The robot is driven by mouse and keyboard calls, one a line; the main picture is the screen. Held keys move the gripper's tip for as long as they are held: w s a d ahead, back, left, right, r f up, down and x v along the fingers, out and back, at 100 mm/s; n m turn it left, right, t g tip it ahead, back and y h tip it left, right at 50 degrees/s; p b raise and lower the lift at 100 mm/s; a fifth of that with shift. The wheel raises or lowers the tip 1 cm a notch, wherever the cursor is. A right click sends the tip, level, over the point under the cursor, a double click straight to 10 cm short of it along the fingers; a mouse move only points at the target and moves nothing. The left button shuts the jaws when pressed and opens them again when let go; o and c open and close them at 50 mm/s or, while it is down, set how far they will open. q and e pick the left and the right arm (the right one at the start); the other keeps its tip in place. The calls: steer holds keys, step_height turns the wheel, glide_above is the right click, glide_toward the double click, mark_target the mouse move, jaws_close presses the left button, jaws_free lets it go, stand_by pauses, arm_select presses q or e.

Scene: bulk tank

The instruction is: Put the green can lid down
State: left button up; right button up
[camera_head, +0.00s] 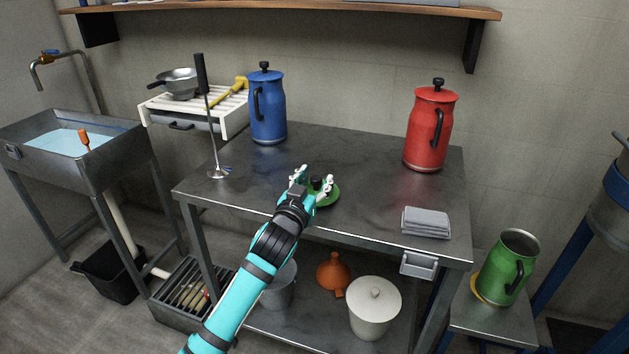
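The green can lid (330,196) with its dark knob (317,183) is at the middle of the steel table, flat side down; it looks to be on the tabletop. My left gripper (316,177) is over it, its pale fingers spread on either side of the knob with gaps showing. The gripper hides part of the lid. The green can (506,270) stands open-topped and lidless on a low stand at the right, its black handle in view. My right gripper is not in view.
On the steel table (365,165) stand a blue lidded can (268,105), a red lidded can (429,130), a plunger-like stirrer (212,130) and a folded grey cloth (426,222). A white pot (374,310) and an orange funnel (334,272) are below. The tabletop between the cans is clear.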

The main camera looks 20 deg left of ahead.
arm_select(q)
steer(key=shift+r, duration=0.15)
steer(key=s+p, duration=0.1)
steer(key=s, duration=1.1)
steer(key=s+f+g, duration=0.3)
steer(key=s+f, duration=0.1)
steer(key=f, duration=0.7)
steer(key=s+f+g, duration=0.3)
steer(key=f, duration=0.8)
steer(key=s+f+g, duration=0.3)
steer(key=s+f, duration=0.1)
steer(key=f, duration=0.7)
steer(key=s+f+m+g, duration=0.1)
steer(key=s+f+g, duration=0.5)
steer(key=s+f, duration=1.4)
steer(key=shift+s+a+m+g, duration=0.3)
steer(key=shift+s+g, duration=0.1)
steer(key=shift+s, duration=0.85)
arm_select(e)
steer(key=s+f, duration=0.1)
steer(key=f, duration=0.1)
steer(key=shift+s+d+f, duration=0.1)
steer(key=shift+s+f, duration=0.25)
